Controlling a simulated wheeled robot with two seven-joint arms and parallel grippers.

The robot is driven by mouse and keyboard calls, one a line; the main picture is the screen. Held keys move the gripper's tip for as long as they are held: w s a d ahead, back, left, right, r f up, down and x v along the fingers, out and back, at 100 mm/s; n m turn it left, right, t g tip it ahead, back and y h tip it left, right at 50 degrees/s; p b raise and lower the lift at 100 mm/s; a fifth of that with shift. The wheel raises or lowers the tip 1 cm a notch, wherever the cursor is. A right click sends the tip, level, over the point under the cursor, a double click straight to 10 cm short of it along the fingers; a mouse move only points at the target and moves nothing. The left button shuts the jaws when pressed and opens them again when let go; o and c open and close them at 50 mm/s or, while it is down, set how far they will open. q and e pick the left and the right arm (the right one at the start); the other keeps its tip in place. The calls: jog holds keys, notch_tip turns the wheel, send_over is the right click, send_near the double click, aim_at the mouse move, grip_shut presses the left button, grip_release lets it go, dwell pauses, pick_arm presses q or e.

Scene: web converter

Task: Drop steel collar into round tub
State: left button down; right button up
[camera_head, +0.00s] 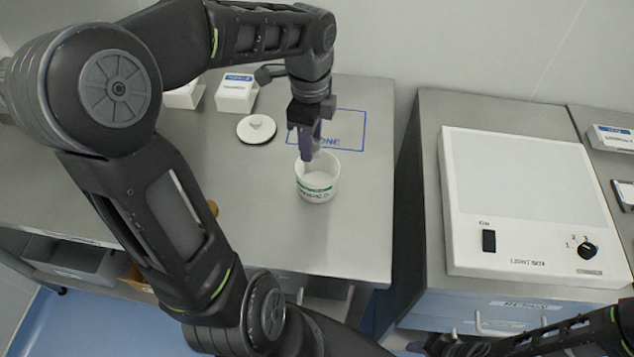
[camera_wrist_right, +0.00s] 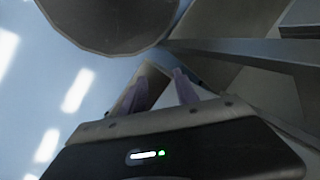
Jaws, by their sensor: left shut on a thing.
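The round tub (camera_head: 317,188) is a white open cup with a green band and dark print, upright on the steel table in the head view. Its lid (camera_head: 256,129), white with a knob, appears to lie on the table to its left. My left gripper (camera_head: 311,154) points down over the tub's mouth, its purple fingertips at or just inside the rim. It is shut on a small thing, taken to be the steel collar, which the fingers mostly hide. My right gripper (camera_wrist_right: 163,88) shows two purple fingers apart with nothing between them, away from the tub.
Two white boxes (camera_head: 236,94) stand at the table's back. A blue outlined zone (camera_head: 350,122) is marked behind the tub. A light-panel unit (camera_head: 525,200) with a switch and knob stands on the right-hand cabinet, across a gap. The table right of the tub is clear.

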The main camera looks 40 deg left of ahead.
pick_arm(q)
jog(key=shift+f+b, duration=1.1)
jog(key=shift+f, duration=0.65)
jog(key=c, duration=0.8)
grip_release()
jog(key=shift+r, duration=0.1)
notch_tip(320, 180, up, 8)
jog(key=shift+f+b, duration=0.15)
jog(key=shift+b, duration=0.15)
